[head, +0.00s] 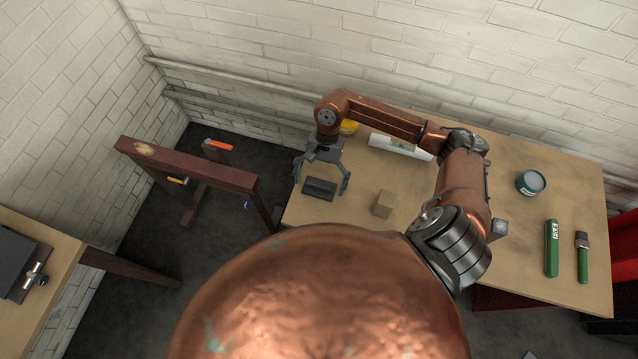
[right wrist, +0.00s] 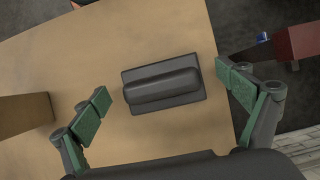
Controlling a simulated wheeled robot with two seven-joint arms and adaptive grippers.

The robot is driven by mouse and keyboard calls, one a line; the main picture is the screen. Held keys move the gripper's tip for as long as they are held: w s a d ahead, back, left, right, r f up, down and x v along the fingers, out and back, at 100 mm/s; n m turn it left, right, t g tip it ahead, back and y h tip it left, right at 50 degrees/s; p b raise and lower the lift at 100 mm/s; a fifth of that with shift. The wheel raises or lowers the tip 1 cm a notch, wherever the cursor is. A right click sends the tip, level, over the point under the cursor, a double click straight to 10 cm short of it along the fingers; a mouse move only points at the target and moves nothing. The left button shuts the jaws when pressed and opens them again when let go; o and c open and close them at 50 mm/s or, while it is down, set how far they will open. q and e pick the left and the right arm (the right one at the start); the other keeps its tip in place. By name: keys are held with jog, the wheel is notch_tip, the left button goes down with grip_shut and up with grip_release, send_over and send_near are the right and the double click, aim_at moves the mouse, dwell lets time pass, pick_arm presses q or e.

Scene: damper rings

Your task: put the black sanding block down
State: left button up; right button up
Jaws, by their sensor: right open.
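The black sanding block (head: 319,188) lies flat on the wooden table near its left edge. It also shows in the right wrist view (right wrist: 162,84), with its raised grip upward. My right gripper (head: 321,188) is open above the block, with one finger on each side of it. In the right wrist view my right gripper's green finger pads (right wrist: 165,98) are wide apart, and neither touches the block. My left gripper is not in view.
A tan wooden block (head: 383,203) stands right of the sanding block. A dark red beam (head: 190,163) stands beyond the table's left edge. A green tin (head: 530,183), a green file case (head: 551,248) and a green-handled tool (head: 582,258) lie at the table's right.

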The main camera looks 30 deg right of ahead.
jog(key=v, duration=1.2)
jog(key=shift+f, duration=0.1)
grip_shut()
dwell(1.0)
dwell(0.9)
jog(key=p+v, duration=0.1)
jog(key=v, duration=1.1)
jog(key=shift+p, duration=0.4)
dwell(0.5)
jog(key=shift+s, duration=0.1)
